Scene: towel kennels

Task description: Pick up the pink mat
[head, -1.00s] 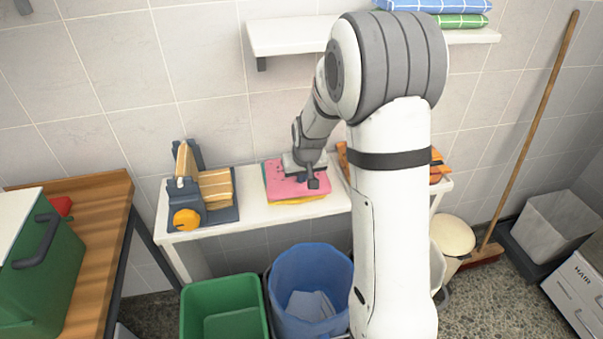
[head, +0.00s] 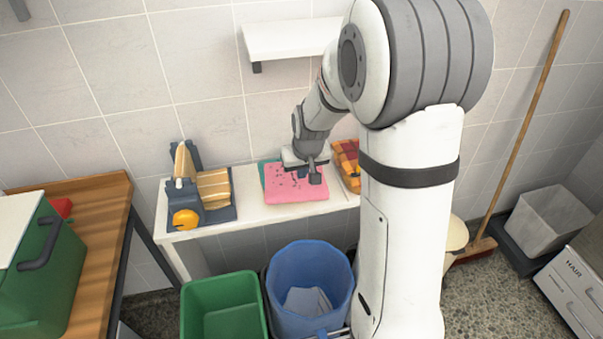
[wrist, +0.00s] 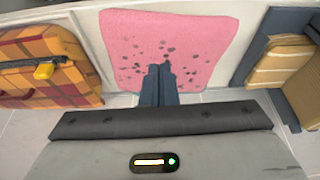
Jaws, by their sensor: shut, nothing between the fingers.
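The pink mat (head: 290,196) lies on a white bench, with a teal edge (head: 267,176) showing from under its left side in the head view. In the wrist view the pink mat (wrist: 200,40) is flat, with dark specks scattered over its middle. My gripper (head: 314,176) is above the mat near its right side. In the wrist view its fingers (wrist: 159,80) are together with nothing between them, over the near part of the mat. Whether the fingertips touch the mat I cannot tell.
A grey device with a yellow knob and tan block (head: 200,195) stands left of the mat. An orange plaid cloth item (wrist: 45,65) lies on the other side. A green bin (head: 222,307) and a blue bin (head: 310,275) stand below. A wall shelf (head: 290,38) hangs above.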

